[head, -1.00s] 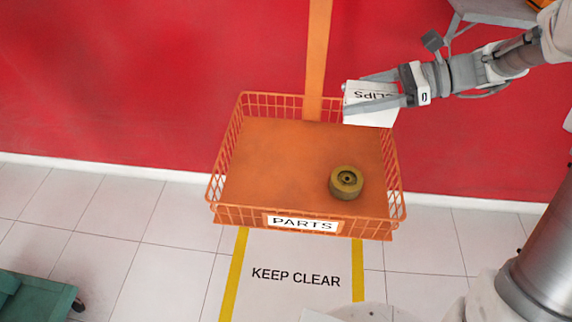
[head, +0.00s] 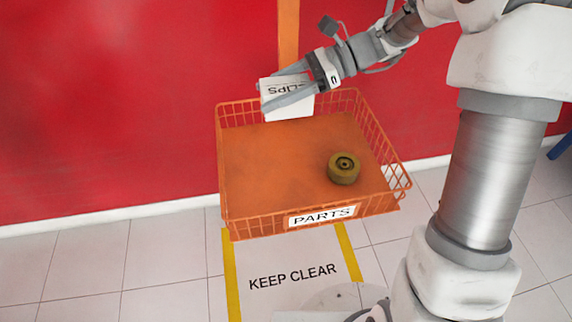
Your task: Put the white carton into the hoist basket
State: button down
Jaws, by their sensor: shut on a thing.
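The white carton (head: 290,107) is marked "CLIPS", and the lettering appears upside down. My gripper (head: 270,96) is shut on it, one finger on each side. In the picture the carton overlaps the back rim of the orange wire hoist basket (head: 262,222), near the middle of that side. It looks held above the basket; its exact height over the rim cannot be told. The basket has a solid orange floor and a "PARTS" label on its front.
An olive-yellow wheel (head: 343,170) lies on the right part of the basket floor. The left and middle of that floor are bare. An orange post (head: 289,30) rises behind the basket against a red wall. The tiled floor below is marked "KEEP CLEAR" (head: 292,277) between yellow lines.

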jog(key=s+a+f+b, duration=0.1)
jog(key=s+f, duration=0.1)
jog(key=s, duration=0.1)
jog(key=s+a+f+b, duration=0.1)
jog(key=s+f+b, duration=0.1)
jog(key=s, duration=0.2)
jog(key=s+a+f+b, duration=0.1)
jog(key=s+f, duration=0.2)
jog(key=s, duration=0.1)
jog(key=shift+a, duration=0.3)
jog(key=shift+f+b, duration=1.05)
jog(key=shift+f, duration=0.9)
jog(key=shift+f, duration=0.15)
grip_release()
jog(key=shift+r, duration=0.25)
jog(key=p+v, duration=0.4)
jog(key=v, duration=0.8)
jog(key=shift+f, duration=0.2)
